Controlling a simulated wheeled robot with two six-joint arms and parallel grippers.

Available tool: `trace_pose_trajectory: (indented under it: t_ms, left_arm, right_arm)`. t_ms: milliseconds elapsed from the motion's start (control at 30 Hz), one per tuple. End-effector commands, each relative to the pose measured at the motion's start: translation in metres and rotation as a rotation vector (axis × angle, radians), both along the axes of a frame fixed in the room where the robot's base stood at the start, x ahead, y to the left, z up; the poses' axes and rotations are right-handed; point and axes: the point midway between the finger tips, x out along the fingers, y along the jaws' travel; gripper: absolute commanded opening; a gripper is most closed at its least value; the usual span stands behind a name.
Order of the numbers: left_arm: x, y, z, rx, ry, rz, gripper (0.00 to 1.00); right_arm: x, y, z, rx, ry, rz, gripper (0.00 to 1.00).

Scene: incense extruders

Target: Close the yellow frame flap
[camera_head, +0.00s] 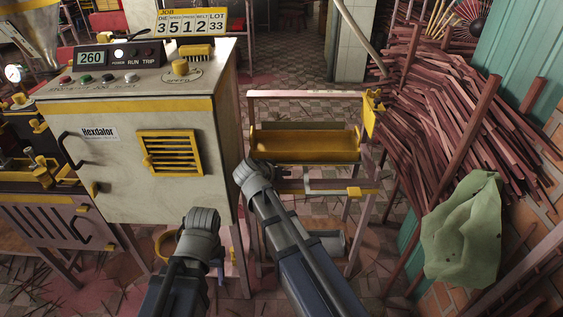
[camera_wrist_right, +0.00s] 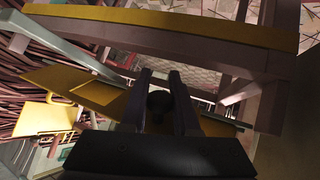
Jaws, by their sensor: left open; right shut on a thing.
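The yellow frame flap (camera_head: 305,147) is a wide, tray-like yellow panel in a pinkish metal frame (camera_head: 305,95), right of the cream machine. In the right wrist view, a yellow panel (camera_wrist_right: 95,90) slants behind my right gripper (camera_wrist_right: 159,82). That gripper is shut around a dark round knob (camera_wrist_right: 160,102), which seems to belong to the flap. In the head view, my right wrist is at the flap's lower left end, its fingers hidden. My left gripper (camera_head: 203,218) is open and empty in front of the cream machine, apart from the flap; its fingertips are hard to see.
The cream machine (camera_head: 110,160) stands close on the left, with a yellow vent and control panel. Reddish sticks (camera_head: 455,110) pile up at right, with a green cloth (camera_head: 462,235) in front. The frame's yellow-edged beam (camera_wrist_right: 190,28) crosses close above the right fingers.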

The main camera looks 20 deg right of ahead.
Motion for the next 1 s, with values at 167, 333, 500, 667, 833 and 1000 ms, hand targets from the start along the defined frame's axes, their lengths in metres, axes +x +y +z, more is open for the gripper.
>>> trace_pose_trajectory:
  t_ms: [167,333,500,667,833,1000]
  left_arm:
    - [0.0,-0.001,0.037,-0.003,0.001,0.001,0.59]
    - [0.0,-0.001,0.058,-0.003,0.001,0.001,0.59]
    - [0.0,-0.001,0.073,-0.004,0.001,0.001,0.59]
    - [0.0,-0.001,0.082,-0.004,0.001,0.001,0.59]
    - [0.0,-0.001,0.087,-0.004,0.001,0.001,0.59]
    - [0.0,-0.001,0.089,-0.004,0.001,0.001,0.59]
  right_arm:
    - [0.004,0.0,0.013,0.048,0.163,-0.002,0.0]
    - [0.005,0.0,0.016,0.093,0.319,-0.002,0.0]
    - [0.005,0.0,0.019,0.135,0.468,-0.001,0.0]
    - [0.006,-0.001,0.021,0.172,0.593,-0.002,0.0]
    - [0.007,-0.001,0.022,0.202,0.699,-0.001,0.0]
    - [0.007,-0.001,0.023,0.224,0.774,0.0,0.0]
